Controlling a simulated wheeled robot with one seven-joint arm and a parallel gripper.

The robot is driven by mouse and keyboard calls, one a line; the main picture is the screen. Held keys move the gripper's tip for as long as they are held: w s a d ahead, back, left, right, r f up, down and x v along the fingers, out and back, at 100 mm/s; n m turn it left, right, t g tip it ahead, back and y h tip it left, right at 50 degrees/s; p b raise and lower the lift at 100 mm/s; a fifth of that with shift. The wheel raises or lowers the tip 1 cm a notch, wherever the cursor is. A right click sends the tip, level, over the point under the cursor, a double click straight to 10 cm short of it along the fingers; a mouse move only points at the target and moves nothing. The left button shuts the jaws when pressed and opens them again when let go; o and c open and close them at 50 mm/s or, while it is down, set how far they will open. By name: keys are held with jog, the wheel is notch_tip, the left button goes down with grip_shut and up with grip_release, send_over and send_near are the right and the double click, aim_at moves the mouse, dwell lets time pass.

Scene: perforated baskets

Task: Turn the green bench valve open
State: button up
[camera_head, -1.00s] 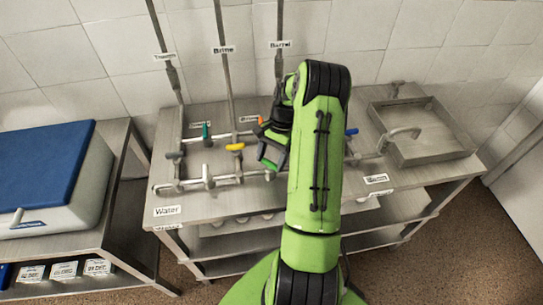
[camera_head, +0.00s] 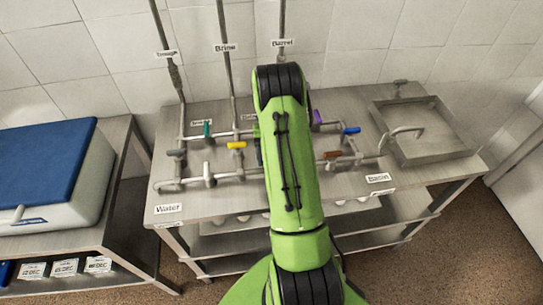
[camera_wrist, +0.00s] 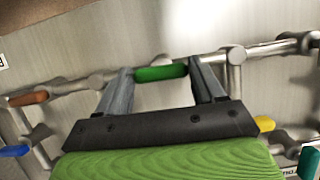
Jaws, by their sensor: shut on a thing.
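The green bench valve handle (camera_wrist: 160,72) shows in the wrist view as a short bar, lying roughly in line with the metal pipe (camera_wrist: 235,62). My gripper (camera_wrist: 163,78) is shut on this handle, with one finger at each end of it. In the head view my arm hides the gripper and the green handle.
In the head view, yellow (camera_head: 236,145), teal (camera_head: 207,129), white (camera_head: 209,175), orange-brown (camera_head: 332,155), blue (camera_head: 351,131) and purple (camera_head: 318,117) handles stand on the bench pipes. A sink (camera_head: 447,151) is at right, a blue-lidded cooler (camera_head: 45,165) at left.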

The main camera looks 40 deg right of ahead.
jog(key=shift+n, duration=0.3)
jog(key=o, duration=1)
jog(key=shift+o, duration=0.2)
jog(key=shift+r, duration=0.1)
jog(key=p+v, duration=0.2)
jog(key=v, duration=1.3)
jog(key=shift+r, duration=0.35)
jog(key=shift+w+a, duration=0.15)
jog(key=shift+a, duration=0.05)
